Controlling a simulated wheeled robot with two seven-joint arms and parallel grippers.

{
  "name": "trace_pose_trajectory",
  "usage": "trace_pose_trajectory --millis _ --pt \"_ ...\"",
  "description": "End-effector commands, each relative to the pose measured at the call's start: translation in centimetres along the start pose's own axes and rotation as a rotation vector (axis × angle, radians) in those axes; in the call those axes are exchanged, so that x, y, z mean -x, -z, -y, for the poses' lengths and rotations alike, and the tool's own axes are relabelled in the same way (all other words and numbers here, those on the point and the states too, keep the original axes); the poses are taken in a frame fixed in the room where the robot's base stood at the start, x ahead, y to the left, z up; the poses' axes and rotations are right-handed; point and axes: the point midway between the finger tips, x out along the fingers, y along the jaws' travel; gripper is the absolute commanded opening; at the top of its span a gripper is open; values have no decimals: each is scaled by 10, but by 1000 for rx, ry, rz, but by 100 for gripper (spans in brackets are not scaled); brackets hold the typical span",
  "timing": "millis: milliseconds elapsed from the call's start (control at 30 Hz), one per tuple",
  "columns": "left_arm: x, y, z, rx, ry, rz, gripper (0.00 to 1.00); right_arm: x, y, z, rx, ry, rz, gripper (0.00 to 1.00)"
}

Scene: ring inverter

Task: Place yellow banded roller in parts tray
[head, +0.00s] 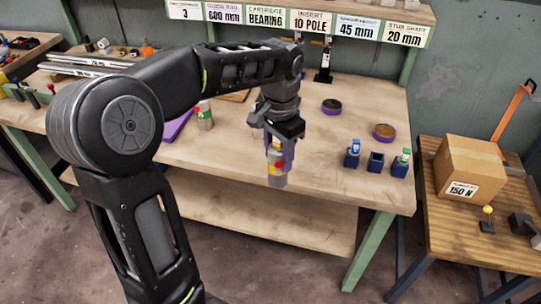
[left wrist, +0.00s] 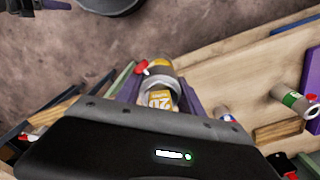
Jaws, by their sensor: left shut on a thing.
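My left gripper (head: 278,158) is shut on the yellow banded roller (head: 277,178), a grey cylinder with a yellow band. It hangs roughly upright in front of the workbench's front edge, below the jaws. In the left wrist view the roller (left wrist: 160,88) sits between the purple fingers, with a yellow printed label and a small red part at its side. A flat purple piece (head: 177,126) lies on the bench to the left, partly hidden by my arm; I cannot tell whether it is the parts tray. My right gripper is not clearly in view.
Small blue holders (head: 376,161), two with capped items, stand at the bench's right. A cardboard box (head: 468,168) sits on a side table.

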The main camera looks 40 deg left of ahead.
Motion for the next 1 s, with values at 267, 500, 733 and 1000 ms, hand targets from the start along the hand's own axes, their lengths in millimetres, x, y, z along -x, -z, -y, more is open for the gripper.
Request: trace_pose_trajectory --millis 267,500,733,1000 --pt "-22 42 -18 175 0 1 0 0 0 0 0 0 -1 70" --pt "-55 80 -53 273 0 2 0 0 0 0 0 0 -1 70" --pt "-81 100 -83 280 0 -1 0 0 0 0 0 0 0 70" --pt "-85 103 -89 281 0 -3 0 0 0 0 0 0 0 70"
